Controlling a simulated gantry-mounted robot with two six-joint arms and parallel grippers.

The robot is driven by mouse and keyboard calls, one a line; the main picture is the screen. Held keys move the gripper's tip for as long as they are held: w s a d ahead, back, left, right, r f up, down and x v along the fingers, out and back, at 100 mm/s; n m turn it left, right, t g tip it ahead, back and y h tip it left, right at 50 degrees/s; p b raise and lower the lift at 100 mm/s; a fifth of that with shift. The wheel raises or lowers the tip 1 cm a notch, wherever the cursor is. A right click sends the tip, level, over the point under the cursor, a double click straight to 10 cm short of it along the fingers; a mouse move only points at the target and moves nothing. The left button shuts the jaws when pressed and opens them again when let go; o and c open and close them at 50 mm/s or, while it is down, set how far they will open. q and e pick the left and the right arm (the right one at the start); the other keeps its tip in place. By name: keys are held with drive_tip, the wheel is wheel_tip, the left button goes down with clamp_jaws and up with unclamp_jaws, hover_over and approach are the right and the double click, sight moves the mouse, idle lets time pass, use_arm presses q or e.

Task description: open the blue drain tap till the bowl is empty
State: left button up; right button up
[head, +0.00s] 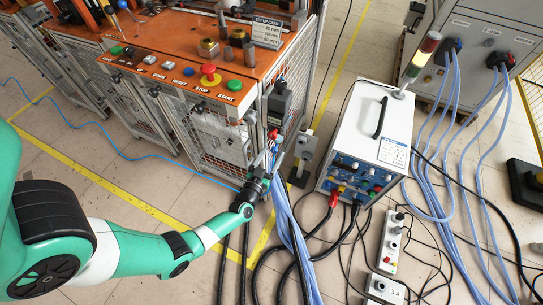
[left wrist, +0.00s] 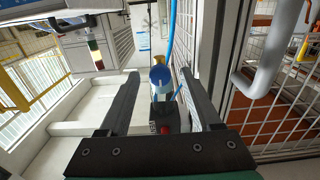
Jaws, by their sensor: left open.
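My left gripper (head: 276,156) is beside the right end of the orange-topped machine, near hoses and small fittings. In the left wrist view its two dark fingers (left wrist: 161,74) are spread apart. A round blue part (left wrist: 160,78), which looks like the blue tap, shows between the fingers, with a blue hose rising above it. I cannot tell whether the fingers touch it or how far its handle is turned. A dark block with a red button (left wrist: 165,128) is below it. I cannot make out the bowl or its water level. My right gripper is out of view.
The orange-topped machine (head: 140,62) has mesh sides and buttons. A white power unit (head: 368,130) stands to the right, with cables and hoses over the floor. In the left wrist view, a grey pipe (left wrist: 272,60) and mesh are close on the right.

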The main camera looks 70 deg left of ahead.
use_arm(q)
clamp_jaws()
drive_tip(key=shift+n, duration=0.4)
drive_tip(key=n, duration=0.4)
drive_tip(key=shift+n+b, duration=0.3)
drive_tip(key=shift+b, duration=0.1)
drive_tip(key=n, duration=0.4)
drive_tip(key=shift+n+b, duration=0.3)
drive_tip(key=shift+b, duration=0.1)
drive_tip(key=n, duration=0.3)
drive_tip(key=shift+n, duration=0.3)
drive_tip(key=n, duration=0.4)
drive_tip(key=shift+b, duration=0.35)
drive_tip(key=shift+n, duration=0.3)
unclamp_jaws()
